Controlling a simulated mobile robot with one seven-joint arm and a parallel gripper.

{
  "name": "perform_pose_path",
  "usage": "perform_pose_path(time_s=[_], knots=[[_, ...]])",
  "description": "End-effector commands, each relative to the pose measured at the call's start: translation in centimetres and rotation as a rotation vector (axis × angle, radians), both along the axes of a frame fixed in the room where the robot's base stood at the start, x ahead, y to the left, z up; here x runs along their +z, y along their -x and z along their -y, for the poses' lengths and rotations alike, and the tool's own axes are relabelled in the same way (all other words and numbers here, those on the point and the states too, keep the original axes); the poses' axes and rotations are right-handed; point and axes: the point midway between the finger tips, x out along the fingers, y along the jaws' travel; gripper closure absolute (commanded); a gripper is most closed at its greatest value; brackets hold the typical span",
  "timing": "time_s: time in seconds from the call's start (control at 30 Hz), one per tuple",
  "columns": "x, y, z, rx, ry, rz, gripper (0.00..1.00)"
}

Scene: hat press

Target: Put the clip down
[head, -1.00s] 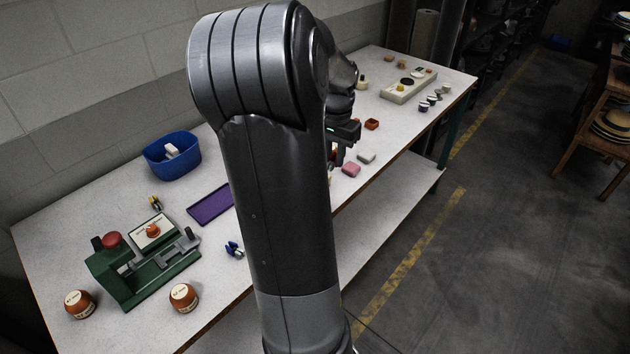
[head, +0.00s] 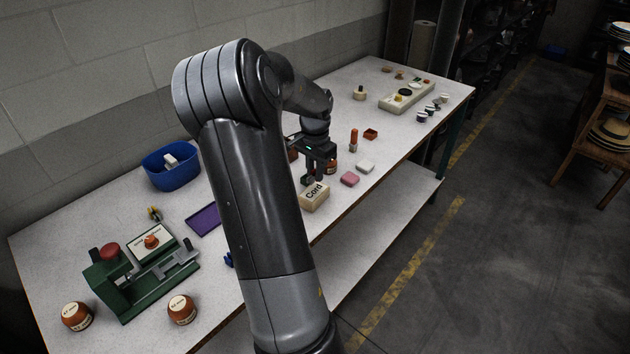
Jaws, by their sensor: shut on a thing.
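My gripper (head: 312,181) points down over the middle of the white table, just behind and above a tan box marked "Cord" (head: 315,198). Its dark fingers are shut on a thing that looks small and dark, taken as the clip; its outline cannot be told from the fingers. I cannot tell whether it touches the table or the box. A yellow and black clip (head: 154,213) lies at the left, behind the green press. A blue clip (head: 229,259) is mostly hidden behind my arm.
A pink block (head: 349,179), a white block (head: 366,167) and an orange bottle (head: 353,140) stand right of my gripper. A blue bin (head: 171,172), a purple tray (head: 203,220) and the green press (head: 150,275) are at the left. The table (head: 290,245) has bare room near its front edge.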

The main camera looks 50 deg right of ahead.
Motion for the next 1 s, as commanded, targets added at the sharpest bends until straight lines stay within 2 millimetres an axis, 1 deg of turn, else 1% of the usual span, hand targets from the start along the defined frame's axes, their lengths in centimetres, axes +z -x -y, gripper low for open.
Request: perform_pose_path(time_s=[0.07,0.2,0.3,0.67,0.7,0.93,1.0], knots=[[-0.6,0.0,0.0,0.000,-0.001,-0.001,1.00],[-2.7,0.0,-0.1,-0.001,-0.002,-0.003,1.00],[-3.8,0.0,0.0,0.001,-0.001,-0.002,1.00],[-4.2,0.0,0.0,0.001,0.000,0.000,1.00],[-4.2,0.0,0.0,0.001,0.000,0.000,0.77],[-4.2,0.0,0.0,0.001,0.000,0.000,0.58],[-4.2,0.0,0.0,0.001,0.000,0.000,0.57]])
